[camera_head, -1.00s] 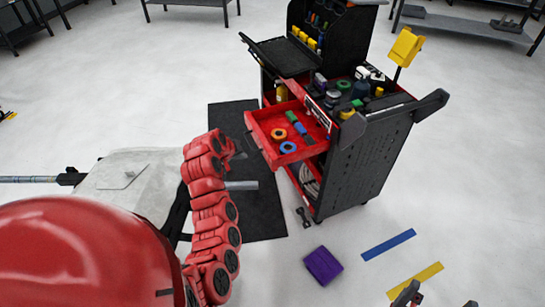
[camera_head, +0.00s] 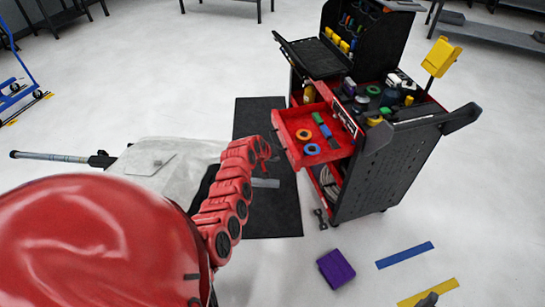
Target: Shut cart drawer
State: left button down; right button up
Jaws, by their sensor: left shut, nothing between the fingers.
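The black and red tool cart (camera_head: 385,170) stands right of centre. Its red drawer (camera_head: 298,118) is pulled out toward the left and holds orange and blue tape rings and small green and blue items. My left arm comes up from the lower left. My left gripper (camera_head: 269,153) is shut and empty, just left of the drawer's front face. I cannot tell whether it touches the drawer. At the bottom right only a small dark tip (camera_head: 428,299) shows, perhaps part of my right gripper; its fingers cannot be made out.
A black mat (camera_head: 268,215) lies under and left of the cart. A purple block (camera_head: 336,268), a blue strip (camera_head: 405,255) and a yellow strip (camera_head: 430,292) lie on the floor. A large red curved shape fills the lower left. Open floor lies right of the cart.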

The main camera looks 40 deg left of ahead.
pick_arm(q)
jog(key=shift+w+d+f, duration=0.1)
jog(key=shift+w+d, duration=0.5)
jog(key=shift+w, duration=0.2)
jog(key=shift+w+d, duration=0.6)
jog(key=shift+w, duration=0.2)
jog(key=shift+d+p, duration=0.15)
jog(key=shift+p, duration=0.15)
